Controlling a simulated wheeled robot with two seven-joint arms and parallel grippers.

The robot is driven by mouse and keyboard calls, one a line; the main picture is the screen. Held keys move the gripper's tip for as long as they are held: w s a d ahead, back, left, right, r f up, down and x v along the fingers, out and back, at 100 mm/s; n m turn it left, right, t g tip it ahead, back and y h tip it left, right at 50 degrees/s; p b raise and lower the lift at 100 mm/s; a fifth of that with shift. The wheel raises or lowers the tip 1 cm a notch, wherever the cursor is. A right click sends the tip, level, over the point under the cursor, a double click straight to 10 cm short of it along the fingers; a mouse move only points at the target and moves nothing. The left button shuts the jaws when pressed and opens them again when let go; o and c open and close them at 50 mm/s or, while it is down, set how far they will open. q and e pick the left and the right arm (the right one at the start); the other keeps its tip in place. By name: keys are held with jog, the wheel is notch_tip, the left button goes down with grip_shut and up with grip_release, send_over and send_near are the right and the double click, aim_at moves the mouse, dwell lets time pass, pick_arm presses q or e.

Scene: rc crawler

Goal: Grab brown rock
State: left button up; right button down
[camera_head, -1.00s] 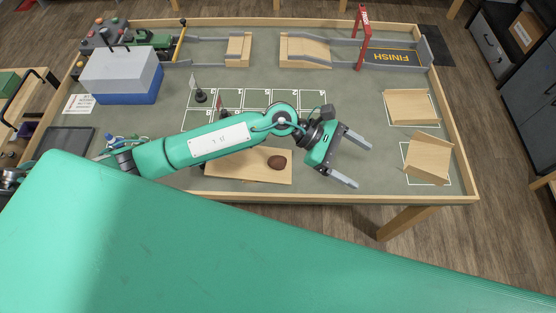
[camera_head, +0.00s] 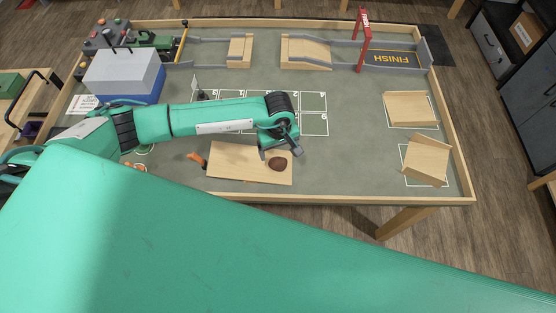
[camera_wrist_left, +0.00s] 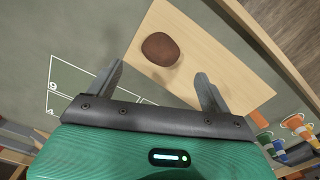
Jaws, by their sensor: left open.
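The brown rock (camera_head: 278,163) lies on a light wooden board (camera_head: 232,160) near the front of the table. In the left wrist view the rock (camera_wrist_left: 160,49) sits on the board (camera_wrist_left: 211,55), just beyond the fingertips and toward the left finger. My left gripper (camera_head: 281,151) points down above the rock, at the board's right part. In the wrist view my left gripper (camera_wrist_left: 161,75) has its two fingers apart with nothing between them. The fingers do not visibly touch the rock. My right gripper is not in view.
Small orange and blue cones (camera_wrist_left: 292,125) stand beside the board. A blue and white box (camera_head: 124,76) is at the back left. Wooden ramps (camera_head: 410,108) are at the right, and a red finish gate (camera_head: 364,40) stands at the back. A wooden rim edges the table.

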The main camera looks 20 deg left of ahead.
aim_at(278, 160)
pick_arm(q)
jog(key=shift+f, duration=0.75)
jog(key=shift+s+f+p, duration=0.1)
jog(key=shift+f+p, duration=0.35)
jog(key=shift+p, duration=0.2)
notch_tip(278, 160, down, 3)
jog(key=shift+f+p, duration=0.1)
jog(key=shift+p, duration=0.75)
jog(key=shift+f, duration=0.65)
jog(key=shift+c, duration=0.4)
jog(key=c, duration=1.1)
